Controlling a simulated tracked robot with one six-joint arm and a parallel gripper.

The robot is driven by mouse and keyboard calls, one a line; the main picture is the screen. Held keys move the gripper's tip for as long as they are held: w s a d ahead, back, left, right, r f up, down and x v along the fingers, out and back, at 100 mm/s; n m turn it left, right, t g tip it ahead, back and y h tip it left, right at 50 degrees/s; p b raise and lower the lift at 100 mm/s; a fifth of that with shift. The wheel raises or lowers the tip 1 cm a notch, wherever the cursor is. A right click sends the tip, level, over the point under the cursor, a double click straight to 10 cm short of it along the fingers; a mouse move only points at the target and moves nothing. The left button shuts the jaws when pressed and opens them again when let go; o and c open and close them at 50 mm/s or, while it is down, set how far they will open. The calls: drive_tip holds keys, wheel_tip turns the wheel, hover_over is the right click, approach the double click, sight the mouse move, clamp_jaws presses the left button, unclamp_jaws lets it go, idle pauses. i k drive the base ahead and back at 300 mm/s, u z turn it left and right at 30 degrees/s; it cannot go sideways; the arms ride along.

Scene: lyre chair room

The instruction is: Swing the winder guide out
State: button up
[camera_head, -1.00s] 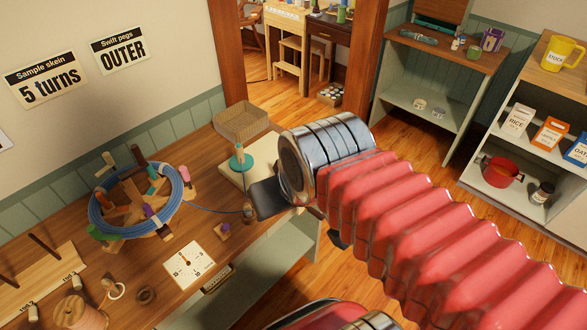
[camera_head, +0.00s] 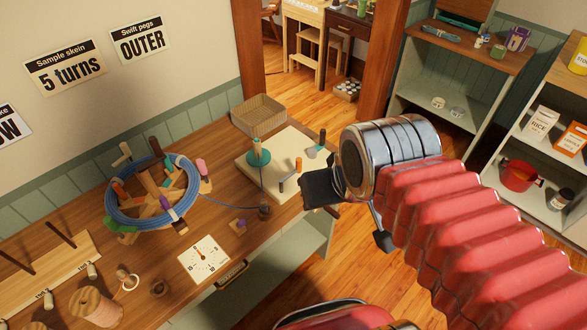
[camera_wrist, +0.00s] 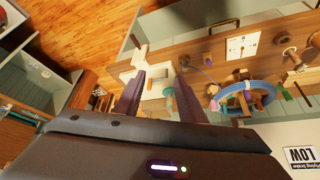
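The winder (camera_head: 258,168) stands on the table's far right part: a cream base with a teal cone, an orange-topped crank (camera_head: 291,175) and a grey arm with a dark upright peg (camera_head: 318,148). I cannot tell for sure which of these is the guide. My gripper (camera_head: 322,188) hangs at the right edge of the winder base, above it, apart from crank and peg as far as I can tell. In the wrist view my gripper (camera_wrist: 157,82) has its two fingers apart, with nothing held, and the winder base (camera_wrist: 153,90) shows between and beyond them.
A swift with a blue skein (camera_head: 120,210) stands left; its yarn runs through a small post (camera_head: 264,208) to the winder. A dial card (camera_head: 203,259) lies at the front. A shallow basket (camera_head: 258,115) sits behind the winder. Open floor lies right of the table.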

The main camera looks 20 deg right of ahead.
sight(298, 170)
drive_tip(key=z, duration=0.4)
drive_tip(key=k, duration=1.05)
drive_tip(key=u, duration=0.7)
drive_tip(key=i, duration=1)
drive_tip(key=u, duration=0.05)
